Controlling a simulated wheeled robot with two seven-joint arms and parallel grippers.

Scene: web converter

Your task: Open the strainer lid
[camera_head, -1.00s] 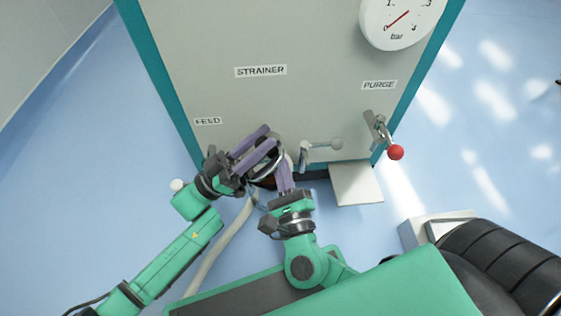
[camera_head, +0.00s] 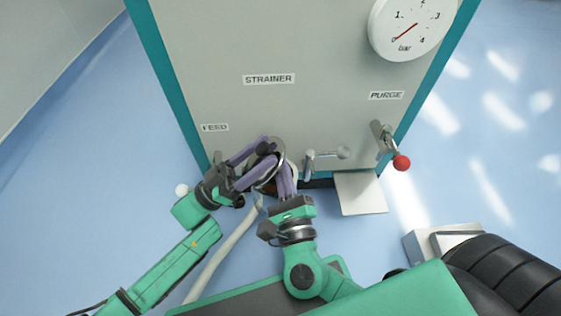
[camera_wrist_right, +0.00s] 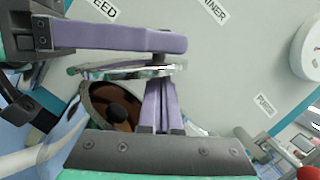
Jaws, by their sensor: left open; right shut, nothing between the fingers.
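The strainer lid (camera_wrist_right: 130,71), a round metal-rimmed disc, shows nearly edge-on in the right wrist view. It stands away from the strainer body (camera_wrist_right: 97,104), whose brown inside and a dark round part show below it. In the head view the lid's rim (camera_head: 283,158) shows low on the panel, partly hidden by purple fingers. My left gripper (camera_head: 269,151) is open at the lid, from the left; one finger lies just above the lid in the wrist view. My right gripper (camera_head: 287,166) is shut and empty; its fingertips (camera_wrist_right: 159,84) are close beneath the lid. Contact is unclear.
A lever handle (camera_head: 325,154) is just right of my right fingers. The red-knobbed purge lever (camera_head: 393,149) and the pressure gauge (camera_head: 410,27) are farther right. A pale hose (camera_head: 222,254) runs down to the floor. A white plate (camera_head: 360,193) juts out at the panel's foot.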

